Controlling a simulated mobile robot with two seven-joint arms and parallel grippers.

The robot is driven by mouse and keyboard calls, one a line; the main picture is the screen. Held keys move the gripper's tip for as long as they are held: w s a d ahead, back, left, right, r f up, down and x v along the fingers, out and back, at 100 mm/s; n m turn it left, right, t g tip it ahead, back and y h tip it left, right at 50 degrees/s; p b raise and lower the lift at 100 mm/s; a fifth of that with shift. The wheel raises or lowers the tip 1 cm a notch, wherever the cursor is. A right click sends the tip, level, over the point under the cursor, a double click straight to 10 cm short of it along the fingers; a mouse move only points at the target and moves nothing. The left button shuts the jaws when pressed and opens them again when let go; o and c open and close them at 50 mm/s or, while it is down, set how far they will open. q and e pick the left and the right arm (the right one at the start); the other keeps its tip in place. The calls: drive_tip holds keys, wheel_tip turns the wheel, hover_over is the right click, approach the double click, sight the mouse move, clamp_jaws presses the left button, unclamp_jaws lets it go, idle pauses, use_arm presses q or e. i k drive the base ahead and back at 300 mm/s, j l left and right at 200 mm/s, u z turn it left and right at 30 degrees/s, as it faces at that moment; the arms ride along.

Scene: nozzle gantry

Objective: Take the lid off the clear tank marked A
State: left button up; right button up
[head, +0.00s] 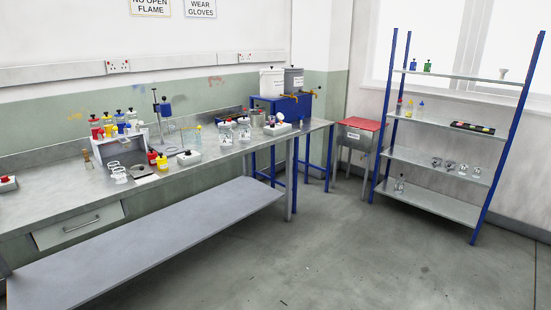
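The letters are too small to read, so I cannot tell which one is marked A. Both seem to be covered and upright. Neither of my grippers shows in the head view.
A red-topped cabinet (357,133) and blue-framed shelves (440,162) stand right. The floor (340,250) is clear.

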sight(224, 123)
drive_tip(key=i+l+u, duration=0.2)
drive_tip(key=i, duration=0.35)
drive_tip(key=i+l+u, duration=0.2)
drive_tip(key=i, duration=0.35)
drive_tip(key=i+l+u, duration=0.2)
drive_tip(key=i+l, duration=0.25)
drive_tip(key=i, duration=0.05)
